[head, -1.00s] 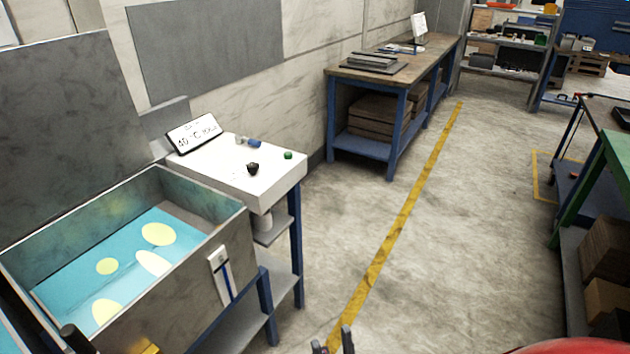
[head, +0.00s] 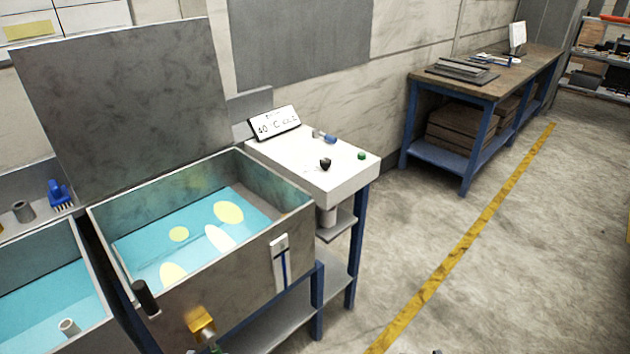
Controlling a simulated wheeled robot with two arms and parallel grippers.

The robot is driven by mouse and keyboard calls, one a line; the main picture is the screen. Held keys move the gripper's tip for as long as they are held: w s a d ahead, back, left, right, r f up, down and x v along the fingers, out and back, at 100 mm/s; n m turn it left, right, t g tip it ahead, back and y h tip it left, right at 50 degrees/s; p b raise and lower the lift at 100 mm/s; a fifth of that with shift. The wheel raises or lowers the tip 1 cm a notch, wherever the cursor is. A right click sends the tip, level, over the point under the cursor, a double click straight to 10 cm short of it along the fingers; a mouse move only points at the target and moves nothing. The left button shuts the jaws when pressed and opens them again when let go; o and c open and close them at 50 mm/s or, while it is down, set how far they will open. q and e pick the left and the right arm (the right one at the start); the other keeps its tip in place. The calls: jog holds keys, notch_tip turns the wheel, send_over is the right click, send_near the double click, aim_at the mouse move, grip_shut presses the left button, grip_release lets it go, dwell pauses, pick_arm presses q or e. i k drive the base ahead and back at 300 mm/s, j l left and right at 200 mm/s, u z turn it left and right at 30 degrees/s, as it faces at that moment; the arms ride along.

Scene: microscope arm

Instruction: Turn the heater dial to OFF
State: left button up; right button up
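The heater dial seems to be the small black knob (head: 325,163) on top of the white control box (head: 300,160), right of the open tank. Faint marks lie beside the knob, too small to read, so its setting cannot be told. A tilted display (head: 274,122) at the box's back left reads about 40 °C, with a further word that is unclear. Only a tiny dark tip, perhaps of my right gripper (head: 437,351), shows at the bottom edge, far from the knob. My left gripper is not in view.
The open metal tank (head: 295,225) holds blue liquid with pale ovals; its lid (head: 130,110) stands up behind. A black handle (head: 145,297) and a yellow fitting (head: 200,322) stick out in front. Green (head: 361,156) and blue (head: 329,139) parts sit on the box. Floor at right is clear.

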aim_at(325, 163)
jog(key=i+l+u, duration=0.2)
jog(key=i+l, duration=0.65)
jog(key=l, duration=0.15)
